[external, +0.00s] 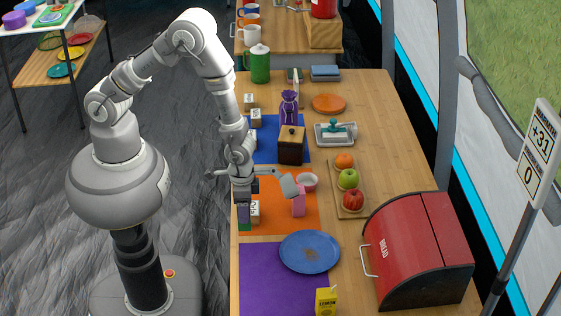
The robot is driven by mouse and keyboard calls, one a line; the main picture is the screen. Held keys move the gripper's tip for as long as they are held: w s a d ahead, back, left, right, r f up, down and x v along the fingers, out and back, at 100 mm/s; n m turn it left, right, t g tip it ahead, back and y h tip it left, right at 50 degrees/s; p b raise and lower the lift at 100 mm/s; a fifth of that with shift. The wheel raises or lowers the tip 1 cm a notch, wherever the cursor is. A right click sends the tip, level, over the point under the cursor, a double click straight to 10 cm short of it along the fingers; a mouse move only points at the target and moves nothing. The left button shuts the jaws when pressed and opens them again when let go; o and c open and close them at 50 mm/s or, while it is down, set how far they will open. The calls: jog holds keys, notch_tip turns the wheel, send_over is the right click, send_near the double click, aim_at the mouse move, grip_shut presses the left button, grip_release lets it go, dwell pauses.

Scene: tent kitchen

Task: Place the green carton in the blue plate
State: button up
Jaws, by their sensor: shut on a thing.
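The blue plate (310,252) lies flat at the front of the wooden table, overlapping the purple mat's right edge, with a faint brownish mark in its middle. My gripper (244,212) points down over the left part of the orange mat, near the table's left edge. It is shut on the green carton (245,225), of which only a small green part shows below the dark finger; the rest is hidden. I cannot tell whether the carton touches the mat. The plate is to the right of my gripper and nearer the camera.
A pink carton (299,204) and a white bowl (308,182) stand right of my gripper. A white lettered block (255,212) is close beside it. A yellow lemon carton (326,301) stands in front of the plate. A red bread box (415,245) is at right. The purple mat (270,285) is mostly bare.

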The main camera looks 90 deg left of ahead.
jog(key=shift+w+d+b, duration=0.15)
jog(key=shift+w+d, duration=0.25)
jog(key=shift+d, duration=0.2)
jog(key=shift+w+d+b, duration=0.15)
jog(key=shift+w+d, duration=0.2)
jog(key=shift+d, duration=0.2)
jog(key=shift+w+d+f+b, duration=0.8)
jog(key=shift+w+d+b, duration=0.05)
jog(key=shift+w, duration=1.5)
jog(key=shift+w+d+f+b, duration=0.75)
jog(key=shift+w+d+b, duration=0.05)
jog(key=shift+w, duration=1.5)
jog(key=shift+w+d+f+b, duration=0.8)
jog(key=shift+w+d+b, duration=0.05)
jog(key=shift+w, duration=1.5)
jog(key=shift+f, duration=0.2)
jog(key=o, duration=1.2)
jog(key=shift+r, duration=0.1)
